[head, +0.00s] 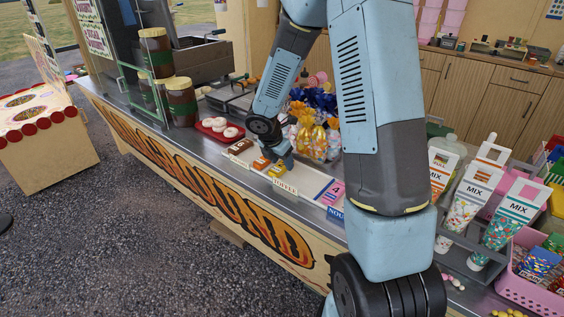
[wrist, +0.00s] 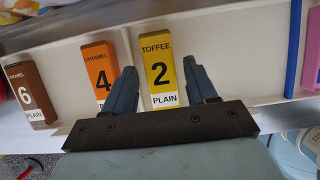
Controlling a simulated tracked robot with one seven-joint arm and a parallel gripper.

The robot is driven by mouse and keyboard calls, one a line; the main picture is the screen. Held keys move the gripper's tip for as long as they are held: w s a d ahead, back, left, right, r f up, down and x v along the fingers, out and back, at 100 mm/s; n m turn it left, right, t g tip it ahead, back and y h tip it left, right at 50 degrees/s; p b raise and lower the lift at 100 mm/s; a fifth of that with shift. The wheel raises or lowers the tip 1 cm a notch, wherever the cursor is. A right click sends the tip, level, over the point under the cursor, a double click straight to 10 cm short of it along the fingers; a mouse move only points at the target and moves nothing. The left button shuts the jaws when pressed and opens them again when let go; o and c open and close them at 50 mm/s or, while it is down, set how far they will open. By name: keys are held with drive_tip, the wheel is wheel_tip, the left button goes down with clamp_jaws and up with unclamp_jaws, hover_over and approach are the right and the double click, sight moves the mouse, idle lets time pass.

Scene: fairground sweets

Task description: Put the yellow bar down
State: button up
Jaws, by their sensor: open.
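The yellow bar (wrist: 160,68), marked toffee 2 plain, lies in a compartment of the white divided tray (wrist: 245,60). It shows small below my arm in the head view (head: 278,170). My gripper (wrist: 161,76) is open, with one blue finger on each side of the yellow bar. I cannot tell whether the fingers touch it. The orange caramel bar (wrist: 102,75), marked 4, lies just left of it, close to the left finger. The brown caramel bar (wrist: 26,95), marked 6, lies farther left in the tray.
Pink (wrist: 312,45) and blue (wrist: 293,45) pieces stand to the right of the tray's empty stretch. A red tray of white sweets (head: 220,129) and brown jars (head: 181,101) stand to the left. Bagged sweets (head: 315,140) crowd behind my gripper. Mix cones (head: 505,222) stand right.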

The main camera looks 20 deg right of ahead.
drive_tip(key=v, duration=1.3)
drive_tip(key=s+d+r+m+t+y, duration=0.1)
drive_tip(key=s+d+r+m, duration=0.1)
drive_tip(key=s+r+m, duration=0.6)
drive_tip(key=s+d+r+m+t+y, duration=0.2)
drive_tip(key=s+r+m, duration=0.6)
drive_tip(key=s+m, duration=0.8)
drive_tip(key=shift+s+r+m+y, duration=0.3)
drive_tip(key=shift+s+m, duration=0.1)
drive_tip(key=shift+s, duration=0.75)
drive_tip(key=shift+d, duration=0.1)
